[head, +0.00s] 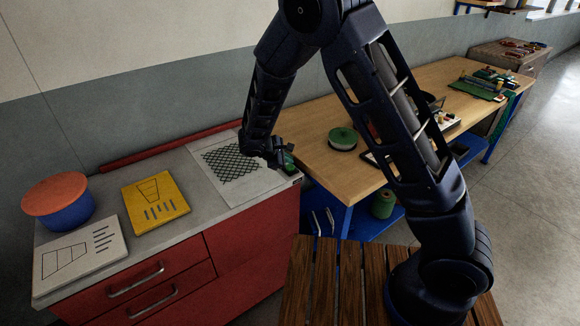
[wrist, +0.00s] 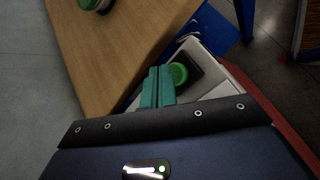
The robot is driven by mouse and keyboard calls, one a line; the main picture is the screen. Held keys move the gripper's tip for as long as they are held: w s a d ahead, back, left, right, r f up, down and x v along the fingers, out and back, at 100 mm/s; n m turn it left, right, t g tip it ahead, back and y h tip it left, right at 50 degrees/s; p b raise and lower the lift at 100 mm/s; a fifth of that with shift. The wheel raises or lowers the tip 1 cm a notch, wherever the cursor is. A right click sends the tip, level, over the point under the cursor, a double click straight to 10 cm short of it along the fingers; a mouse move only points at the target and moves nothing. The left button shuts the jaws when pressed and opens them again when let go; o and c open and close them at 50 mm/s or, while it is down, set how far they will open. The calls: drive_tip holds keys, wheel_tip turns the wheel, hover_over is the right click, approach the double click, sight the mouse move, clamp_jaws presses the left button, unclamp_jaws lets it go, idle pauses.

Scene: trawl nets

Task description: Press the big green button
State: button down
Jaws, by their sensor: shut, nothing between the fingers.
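The big green button (wrist: 179,73) is round and sits on a dark box (wrist: 188,68) in the wrist view. In the head view the box is at the right front corner of the grey counter, mostly hidden by my gripper. My gripper (wrist: 159,70) has teal fingers, shut together and empty. In the wrist view the fingertips lie just left of the button and seem close to it. I cannot tell whether they touch it. In the head view my gripper (head: 284,157) is over that corner.
A netting sheet (head: 208,156), a yellow board (head: 170,193), a white board (head: 108,238) and a blue tub with an orange lid (head: 60,190) are on the counter. A wooden bench (head: 305,140) with a green-topped spool (head: 343,138) adjoins it.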

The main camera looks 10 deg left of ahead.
sight(288, 167)
drive_tip(key=shift+r, duration=2.95)
drive_tip(key=shift+d, duration=0.1)
drive_tip(key=d+r+m+g+y, duration=0.15)
drive_tip(key=d+r+m, duration=0.5)
drive_tip(key=d, duration=0.65)
drive_tip(key=d+r+m+g+y, duration=0.1)
drive_tip(key=d+r+m+g, duration=0.2)
drive_tip(key=d+r, duration=0.8)
drive_tip(key=s+d+r+m+t+y, duration=0.1)
drive_tip(key=s+d+r+m, duration=0.2)
drive_tip(key=s+d, duration=0.6)
drive_tip(key=s+d+r+m+t+y, duration=0.1)
drive_tip(key=s+d+r+m+y, duration=0.1)
drive_tip(key=s+d+m, duration=0.4)
drive_tip(key=s+d+r, duration=0.1)
drive_tip(key=s+d, duration=0.2)
drive_tip(key=s, duration=0.1)
drive_tip(key=shift+s+r+m, duration=0.15)
drive_tip(key=shift+s+m, duration=0.1)
drive_tip(key=shift+m, duration=0.1)
